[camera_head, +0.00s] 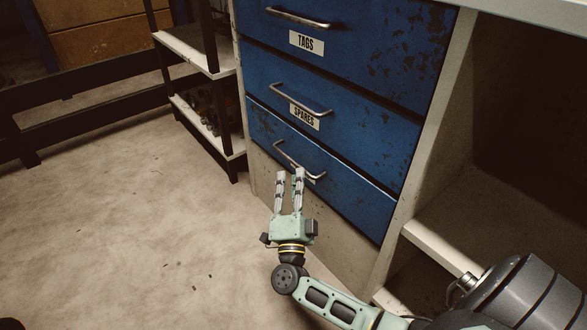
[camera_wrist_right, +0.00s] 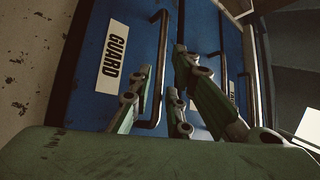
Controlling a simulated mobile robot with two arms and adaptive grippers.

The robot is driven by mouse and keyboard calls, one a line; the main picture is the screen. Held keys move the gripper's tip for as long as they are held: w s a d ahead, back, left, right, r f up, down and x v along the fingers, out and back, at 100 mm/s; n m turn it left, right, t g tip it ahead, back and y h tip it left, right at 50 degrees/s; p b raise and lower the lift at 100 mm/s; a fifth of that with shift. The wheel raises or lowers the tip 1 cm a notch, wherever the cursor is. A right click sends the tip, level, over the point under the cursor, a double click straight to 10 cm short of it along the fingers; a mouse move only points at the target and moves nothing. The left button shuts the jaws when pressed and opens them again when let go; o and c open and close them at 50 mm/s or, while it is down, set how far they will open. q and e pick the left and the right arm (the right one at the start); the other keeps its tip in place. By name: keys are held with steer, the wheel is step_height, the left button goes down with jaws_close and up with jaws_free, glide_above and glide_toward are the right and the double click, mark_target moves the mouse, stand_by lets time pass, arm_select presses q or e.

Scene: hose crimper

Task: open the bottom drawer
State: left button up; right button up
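The bottom drawer (camera_head: 352,197) is the lowest blue drawer of the cabinet, and its front looks flush with those above. Its metal bar handle (camera_head: 288,157) also shows in the right wrist view (camera_wrist_right: 162,35), beside a white label (camera_wrist_right: 116,55) reading GUARD. My left gripper is in neither view.
The SPARES drawer (camera_head: 355,125) and TAGS drawer (camera_head: 370,60) above look shut. An open shelf bay (camera_head: 480,205) is to the right. A dark-framed rack (camera_head: 205,55) stands to the left. The concrete floor (camera_head: 130,235) at left is mostly clear.

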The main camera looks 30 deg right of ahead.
mark_target(294, 161)
steer(key=shift+b+x, duration=0.9)
steer(key=shift+x, duration=2.05)
steer(key=shift+c, duration=0.4)
jaws_close()
